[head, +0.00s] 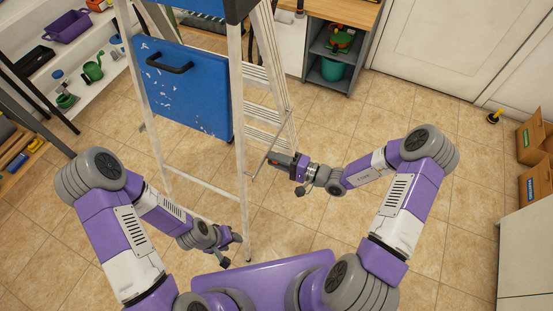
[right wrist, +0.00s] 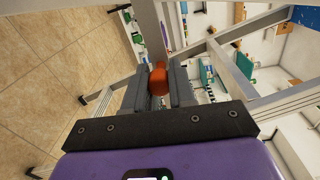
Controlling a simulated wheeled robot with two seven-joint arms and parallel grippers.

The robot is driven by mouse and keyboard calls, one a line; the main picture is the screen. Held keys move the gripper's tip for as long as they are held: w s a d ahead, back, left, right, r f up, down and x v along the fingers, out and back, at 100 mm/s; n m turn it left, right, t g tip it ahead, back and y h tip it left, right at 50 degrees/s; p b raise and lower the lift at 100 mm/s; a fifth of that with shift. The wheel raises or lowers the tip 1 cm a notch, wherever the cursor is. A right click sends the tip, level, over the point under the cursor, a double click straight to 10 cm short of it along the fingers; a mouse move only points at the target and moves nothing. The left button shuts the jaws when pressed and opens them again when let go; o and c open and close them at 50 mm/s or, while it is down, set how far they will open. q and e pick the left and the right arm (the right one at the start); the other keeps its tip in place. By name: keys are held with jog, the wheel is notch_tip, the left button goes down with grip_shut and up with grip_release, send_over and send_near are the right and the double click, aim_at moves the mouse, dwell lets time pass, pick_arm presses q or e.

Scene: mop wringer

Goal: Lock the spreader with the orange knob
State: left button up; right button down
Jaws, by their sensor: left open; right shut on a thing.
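The orange knob (right wrist: 158,80) sits between the two fingers of my right gripper (right wrist: 158,85), which is shut on it, in the right wrist view. In the head view my right gripper (head: 283,160) is at the right side of the aluminium stepladder (head: 240,130), beside a thin metal bar (head: 264,157) that looks like the spreader. The knob is too small or hidden to make out there. Whether the spreader is locked cannot be told. My left gripper (head: 228,246) is open and empty, low near the foot of the ladder's front right rail.
A scuffed blue panel (head: 185,85) with a black handle hangs between the ladder rails. White shelves (head: 75,75) stand at the left, a grey cabinet (head: 340,60) at the back. Cardboard boxes (head: 535,165) are at the right. The tiled floor right of the ladder is clear.

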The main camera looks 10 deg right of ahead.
jog(key=c, duration=0.9)
grip_release()
jog(key=shift+f, duration=0.2)
jog(key=shift+d, duration=0.1)
jog(key=p+v, duration=0.2)
jog(key=v, duration=0.5)
jog(key=shift+s+d+r, duration=0.1)
jog(key=shift+s+d, duration=0.1)
jog(key=shift+d, duration=0.05)
jog(key=shift+s+a+f+n+g+h+p, duration=1.05)
jog(key=shift+s+g+h, duration=0.6)
jog(key=shift+s, duration=0.8)
jog(key=shift+s+a+f+n+g+h+p, duration=0.75)
jog(key=shift+s+a+f+g+h+p, duration=0.55)
jog(key=shift+s, duration=1.1)
jog(key=shift+s+a+f+n+g+h+p, duration=0.7)
jog(key=shift+s+a+n+g+h+p, duration=0.4)
jog(key=shift+s+g+h, duration=1.15)
